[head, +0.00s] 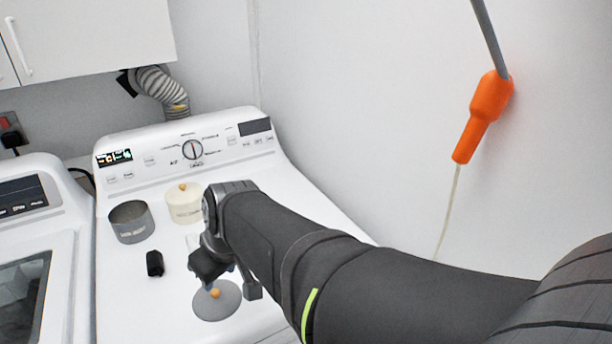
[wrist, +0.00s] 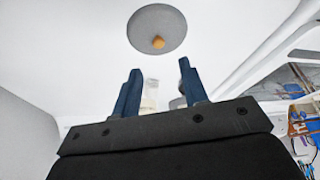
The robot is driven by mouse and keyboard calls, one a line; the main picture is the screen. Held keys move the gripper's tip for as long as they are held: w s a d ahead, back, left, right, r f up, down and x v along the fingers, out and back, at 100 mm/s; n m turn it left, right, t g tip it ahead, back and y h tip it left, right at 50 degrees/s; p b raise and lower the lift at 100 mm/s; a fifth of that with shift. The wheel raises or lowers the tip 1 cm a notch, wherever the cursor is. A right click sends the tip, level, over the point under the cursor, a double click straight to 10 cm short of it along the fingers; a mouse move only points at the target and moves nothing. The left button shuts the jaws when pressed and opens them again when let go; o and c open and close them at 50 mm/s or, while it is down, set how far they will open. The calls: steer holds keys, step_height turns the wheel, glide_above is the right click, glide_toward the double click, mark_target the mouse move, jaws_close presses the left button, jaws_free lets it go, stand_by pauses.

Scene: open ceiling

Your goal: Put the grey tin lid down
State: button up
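The grey tin lid (head: 217,302) is a flat disc with an orange knob (head: 215,293), lying knob up on the white top of the machine. In the wrist view the lid (wrist: 157,22) shows whole, beyond my fingertips, with clear white surface between. My gripper (head: 216,280) is just above the lid in the head view. In the wrist view its two blue fingers (wrist: 160,68) stand apart with nothing gripped between them. In the head view my gripper and wrist cover part of the lid's far edge.
An open grey tin (head: 132,223) and a lidded cream tin (head: 184,204) stand behind, near the control panel (head: 190,150). A small black object (head: 155,263) lies left of my gripper. The machine top around the lid is clear. An orange cable fitting (head: 484,115) hangs at the right.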

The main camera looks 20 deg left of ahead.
mark_target(215, 294)
steer(key=shift+v, duration=1.5)
steer(key=x, duration=1.2)
steer(key=shift+f, duration=0.15)
